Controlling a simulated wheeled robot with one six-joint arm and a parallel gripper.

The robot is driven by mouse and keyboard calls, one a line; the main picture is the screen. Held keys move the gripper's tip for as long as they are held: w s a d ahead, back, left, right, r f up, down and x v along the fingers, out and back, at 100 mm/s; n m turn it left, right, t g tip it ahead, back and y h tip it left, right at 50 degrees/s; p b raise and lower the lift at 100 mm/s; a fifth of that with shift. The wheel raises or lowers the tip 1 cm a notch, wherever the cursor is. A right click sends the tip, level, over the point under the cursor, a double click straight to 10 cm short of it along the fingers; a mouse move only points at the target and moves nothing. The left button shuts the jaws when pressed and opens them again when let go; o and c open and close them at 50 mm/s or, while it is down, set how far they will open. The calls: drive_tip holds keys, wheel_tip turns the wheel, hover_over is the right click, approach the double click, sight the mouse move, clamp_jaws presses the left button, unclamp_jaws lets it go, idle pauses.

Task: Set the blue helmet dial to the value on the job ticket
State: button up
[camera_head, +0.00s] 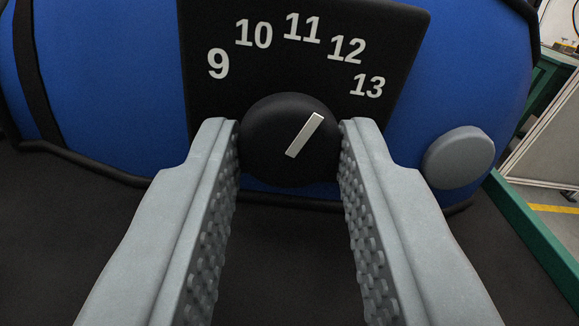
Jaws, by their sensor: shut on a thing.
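The blue helmet (110,80) fills the back of the view. Its black dial plate (215,105) carries the numbers 9, 10, 11, 12 and 13 in an arc. The round black dial knob (265,150) sits below the numbers. Its pale pointer bar (305,135) tilts to the upper right, toward the 12 and 13 side; I cannot tell the exact value. My gripper (290,145) is shut on the knob, with one finger against its left side and one against its right. The job ticket is not in view.
A round grey knob (459,157) sits on the helmet to the right of my right finger. The helmet rests on a dark surface (75,220) with a green edge (535,230) at the right. Beyond it are a pale panel (545,130) and floor with a yellow line.

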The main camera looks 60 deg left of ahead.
drive_tip(key=shift+n, duration=0.6)
drive_tip(key=o, duration=1)
drive_tip(key=v, duration=1.7)
drive_tip(key=shift+d, duration=0.25)
